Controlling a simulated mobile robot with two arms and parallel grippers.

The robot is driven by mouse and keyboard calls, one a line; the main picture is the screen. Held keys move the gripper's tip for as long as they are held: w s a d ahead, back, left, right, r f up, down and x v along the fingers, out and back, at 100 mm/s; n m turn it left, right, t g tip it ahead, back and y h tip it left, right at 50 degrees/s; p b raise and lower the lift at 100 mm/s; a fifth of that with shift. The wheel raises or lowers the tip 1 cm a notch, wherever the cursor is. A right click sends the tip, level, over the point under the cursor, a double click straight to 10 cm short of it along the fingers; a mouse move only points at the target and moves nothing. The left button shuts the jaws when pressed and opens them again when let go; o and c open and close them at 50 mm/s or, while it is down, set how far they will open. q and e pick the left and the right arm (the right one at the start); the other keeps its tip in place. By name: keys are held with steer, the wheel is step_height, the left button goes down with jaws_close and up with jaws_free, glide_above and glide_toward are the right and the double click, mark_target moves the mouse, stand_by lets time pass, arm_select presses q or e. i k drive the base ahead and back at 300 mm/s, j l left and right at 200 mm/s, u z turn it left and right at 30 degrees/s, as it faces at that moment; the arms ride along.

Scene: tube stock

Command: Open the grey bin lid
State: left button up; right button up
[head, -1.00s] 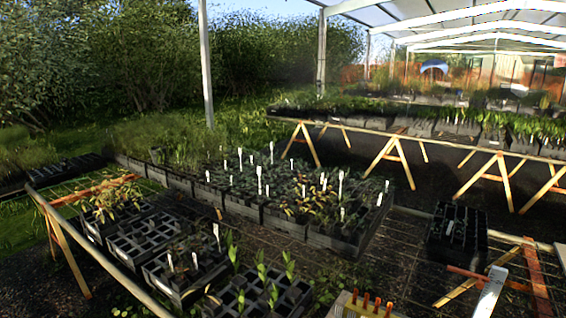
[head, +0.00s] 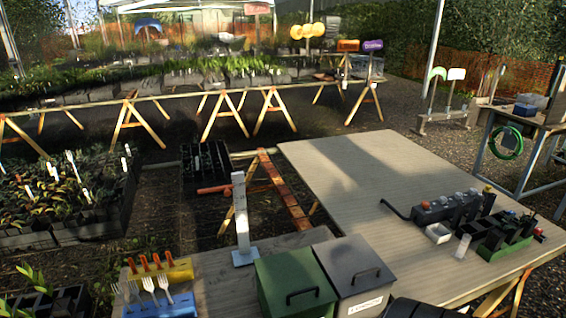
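The grey bin (head: 372,300) stands at the bottom middle of the head view, at the table's front part. Its grey lid (head: 345,254) lies flat and shut on top, with a dark bar handle (head: 366,275) near the front edge. A white label is on the bin's front face. A green bin (head: 290,285) with its own shut lid and dark handle stands right beside it on the left. Neither of my grippers is in view.
Left of the bins are a white upright post (head: 241,215), a yellow block with orange-handled tools (head: 158,268) and a blue block with forks (head: 160,305). A broad wooden table (head: 370,170) is mostly bare, with a black device (head: 450,208) at its right. A dark shape cuts the bottom edge.

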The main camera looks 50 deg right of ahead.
mark_target(352, 266)
steer(key=z, duration=2.2)
